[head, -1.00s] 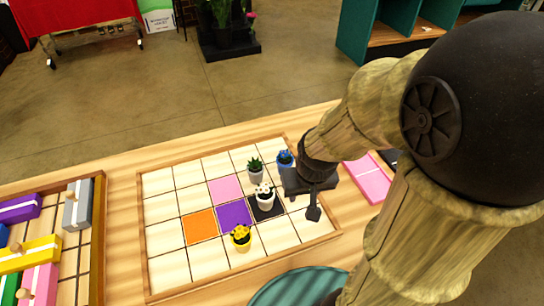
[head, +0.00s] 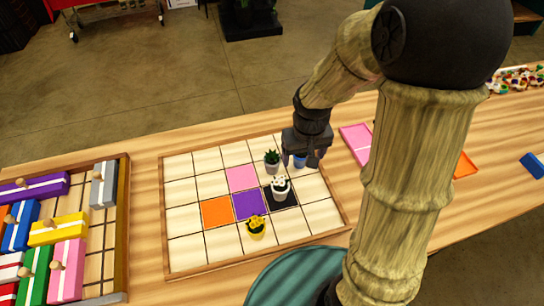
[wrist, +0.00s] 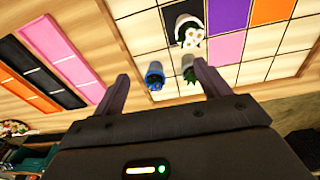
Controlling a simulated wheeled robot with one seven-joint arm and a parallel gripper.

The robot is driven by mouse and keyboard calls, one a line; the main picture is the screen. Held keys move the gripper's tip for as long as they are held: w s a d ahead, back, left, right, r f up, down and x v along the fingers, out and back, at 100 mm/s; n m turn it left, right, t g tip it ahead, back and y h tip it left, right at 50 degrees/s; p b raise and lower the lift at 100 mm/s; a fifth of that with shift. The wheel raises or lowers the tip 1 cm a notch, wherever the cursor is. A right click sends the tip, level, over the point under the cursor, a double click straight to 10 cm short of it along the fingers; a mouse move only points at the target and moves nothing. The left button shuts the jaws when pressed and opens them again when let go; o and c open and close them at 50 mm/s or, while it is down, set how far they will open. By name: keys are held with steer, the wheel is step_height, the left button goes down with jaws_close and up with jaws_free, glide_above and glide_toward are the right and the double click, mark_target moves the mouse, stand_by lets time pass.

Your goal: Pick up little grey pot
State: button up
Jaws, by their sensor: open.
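The little grey pot (head: 272,168) holds a dark green plant and stands upright on the tiled board (head: 192,256). In the wrist view the grey pot (wrist: 187,61) shows close to the right finger, on its inner side. My gripper (head: 312,161) is open, above the board's right part and to the right of the grey pot. A blue pot (head: 300,162) is partly hidden behind my gripper. In the wrist view the blue pot (wrist: 155,70) lies between the open fingers (wrist: 162,77). Neither pot is visibly held.
A white pot with white flowers (head: 280,191) stands just in front of the grey pot, by a black tile. A wooden tray (head: 122,225) of coloured blocks is at left. Pink panel (head: 355,143) lies right of the board.

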steer(key=r+n+g+p, duration=0.1)
steer(key=r+n+p, duration=0.1)
steer(key=p, duration=0.5)
glide_above(273, 155)
steer(key=shift+w+d+f, duration=0.1)
steer(key=shift+f, duration=0.15)
step_height(273, 155, down, 12)
steer(key=p, duration=0.3)
steer(key=shift+f, duration=0.1)
steer(key=shift+f+p, duration=0.9)
steer(key=shift+p, duration=0.2)
steer(key=shift+w+a+f+p, duration=0.15)
steer(key=shift+f+p, duration=0.55)
steer(key=shift+f, duration=1)
